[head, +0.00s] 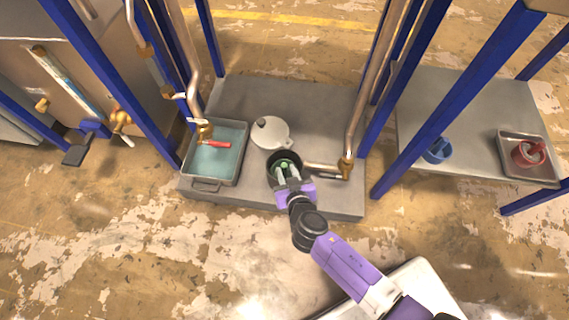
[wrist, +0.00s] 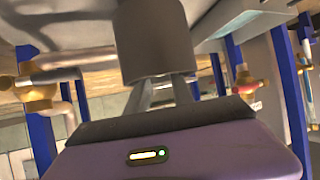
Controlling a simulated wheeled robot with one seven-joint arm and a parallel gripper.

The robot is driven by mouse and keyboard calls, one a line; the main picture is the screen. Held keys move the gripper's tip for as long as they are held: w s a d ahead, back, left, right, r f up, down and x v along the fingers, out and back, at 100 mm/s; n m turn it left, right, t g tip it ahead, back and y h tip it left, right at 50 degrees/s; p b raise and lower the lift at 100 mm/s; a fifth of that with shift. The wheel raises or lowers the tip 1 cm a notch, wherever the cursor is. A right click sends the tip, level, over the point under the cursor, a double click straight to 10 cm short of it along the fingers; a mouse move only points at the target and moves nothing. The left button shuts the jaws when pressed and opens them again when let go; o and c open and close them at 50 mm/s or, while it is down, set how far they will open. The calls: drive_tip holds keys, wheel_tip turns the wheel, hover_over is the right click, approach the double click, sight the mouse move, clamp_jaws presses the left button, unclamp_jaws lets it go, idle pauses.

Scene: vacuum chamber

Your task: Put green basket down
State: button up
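The green basket (head: 284,165) shows only as a small patch of green inside a dark round pot (head: 271,170) near the front of the low grey platform. My gripper (head: 286,172) reaches to the pot from the front, its pale fingers over the opening and close around the green. In the wrist view, a dark grey cylinder (wrist: 152,40), probably the pot, fills the top middle. My two grey fingers (wrist: 162,92) run up to it and their tips are hidden. I cannot tell whether they grip the green basket or whether it touches the pot's bottom.
A round pale lid (head: 271,133) lies behind the pot. A tray of teal liquid (head: 233,182) with a red-handled item (head: 216,144) stands left. A copper pipe and valve (head: 345,166) are close on the right. Blue posts frame the platform. A blue basket (head: 437,152) and red basket (head: 527,153) are far right.

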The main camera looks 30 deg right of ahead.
drive_tip(key=p+v, duration=0.1)
drive_tip(key=v, duration=0.7)
drive_tip(key=s+r+n+y, duration=0.1)
drive_tip(key=s+r+y, duration=0.15)
drive_tip(key=s, duration=0.45)
drive_tip(key=s+r+n+y, duration=0.1)
drive_tip(key=s+r, duration=0.2)
drive_tip(key=s, duration=0.5)
drive_tip(key=s+d+r+t, duration=0.1)
drive_tip(key=s+r, duration=0.3)
drive_tip(key=r, duration=0.6)
drive_tip(key=s+d+r+t, duration=0.1)
drive_tip(key=s+r, duration=0.4)
drive_tip(key=r, duration=0.6)
drive_tip(key=shift+s+d+r+n+t+h, duration=0.2)
drive_tip(key=shift+r+n+t+h, duration=0.15)
drive_tip(key=shift+t, duration=0.25)
